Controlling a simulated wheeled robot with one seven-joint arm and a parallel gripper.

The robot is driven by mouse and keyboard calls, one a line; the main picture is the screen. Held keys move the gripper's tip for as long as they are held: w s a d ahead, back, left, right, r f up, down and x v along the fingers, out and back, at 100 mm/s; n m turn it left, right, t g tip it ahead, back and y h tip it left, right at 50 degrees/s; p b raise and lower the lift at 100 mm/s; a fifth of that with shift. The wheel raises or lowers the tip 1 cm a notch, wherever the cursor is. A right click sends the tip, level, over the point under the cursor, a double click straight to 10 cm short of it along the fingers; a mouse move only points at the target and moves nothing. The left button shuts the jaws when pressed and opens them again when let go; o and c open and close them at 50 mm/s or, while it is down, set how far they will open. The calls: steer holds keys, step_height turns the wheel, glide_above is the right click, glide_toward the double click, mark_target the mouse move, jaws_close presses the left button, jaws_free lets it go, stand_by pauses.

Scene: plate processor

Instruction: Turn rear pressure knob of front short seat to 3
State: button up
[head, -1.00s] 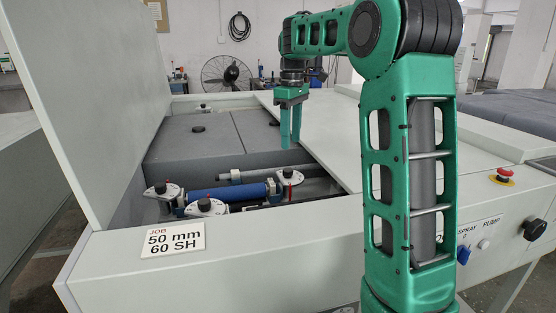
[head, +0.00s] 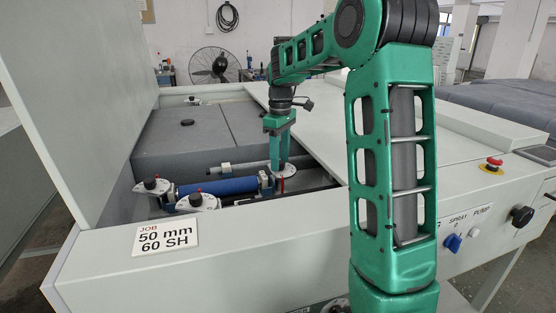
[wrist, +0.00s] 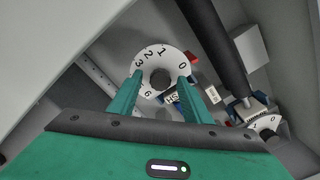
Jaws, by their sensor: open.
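A white dial (wrist: 152,55) with black numbers and a dark round knob (wrist: 160,78) at its middle shows in the wrist view. My gripper (wrist: 160,80) is open, with one green finger on each side of the knob; contact cannot be told. In the head view my gripper (head: 278,169) points down at the right-hand dial (head: 290,170), and its fingers hide the knob there. A small red part (wrist: 192,57) sits beside the dial near the 0. I cannot make out the knob's pointer.
A blue roller (head: 222,186) lies left of this dial. Two more dials with black knobs stand at the left (head: 152,186) and front (head: 197,202). A second dial (wrist: 268,124) shows lower right in the wrist view. A raised lid (head: 75,100) and flat cover (head: 340,130) flank the opening.

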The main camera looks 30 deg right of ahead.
steer(key=shift+f, duration=0.1)
steer(key=c, duration=1)
steer(key=shift+d, duration=0.1)
steer(key=shift+c, duration=0.2)
